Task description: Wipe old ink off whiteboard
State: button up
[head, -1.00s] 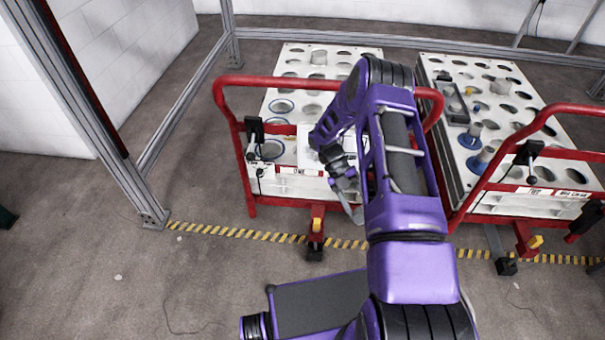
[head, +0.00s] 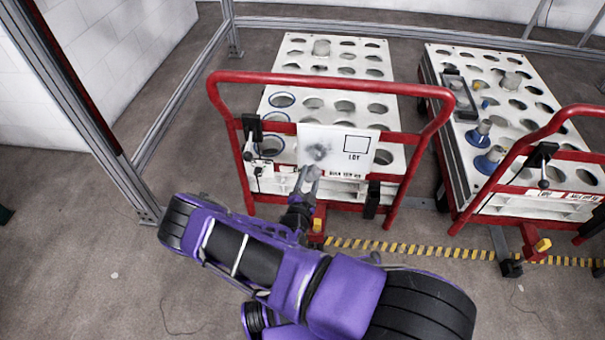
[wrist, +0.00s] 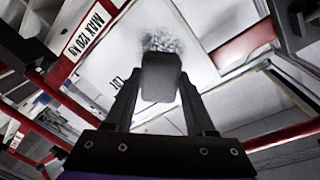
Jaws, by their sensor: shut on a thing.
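A small whiteboard (head: 337,136) hangs on the red handle of the left cart, with a printed box and "LOT" on its right half. A dark grey ink smudge (head: 318,152) is on its left half; it also shows in the wrist view (wrist: 165,40). My gripper (head: 309,176) is in front of the board's lower left, just below the smudge. In the wrist view its two fingers are shut on a grey block-shaped eraser (wrist: 160,80). The eraser overlaps the smudge's lower edge in that view. I cannot tell whether it touches the board.
The left cart's red handle frame (head: 330,82) surrounds the board. A black holder (head: 252,130) is clamped left of the board. A second cart (head: 455,150) with cups and a tray stands to the right. Yellow-black floor tape (head: 400,248) runs in front. Floor at left is clear.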

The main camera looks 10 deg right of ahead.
aim_at(306, 152)
jog(key=shift+w+a+f+n+t+y, duration=0.2)
jog(key=shift+w+a+n+t+y, duration=0.15)
jog(key=shift+a+y, duration=0.15)
jog(key=shift+w+a+f+n+t+y, duration=0.25)
jog(key=shift+a+n+y, duration=0.15)
jog(key=shift+a, duration=0.15)
jog(key=shift+w, duration=0.15)
jog(key=shift+b+x, duration=0.75)
jog(key=shift+x, duration=1.95)
jog(key=shift+b+x, duration=0.4)
jog(key=shift+x, duration=0.5)
jog(key=shift+d, duration=0.1)
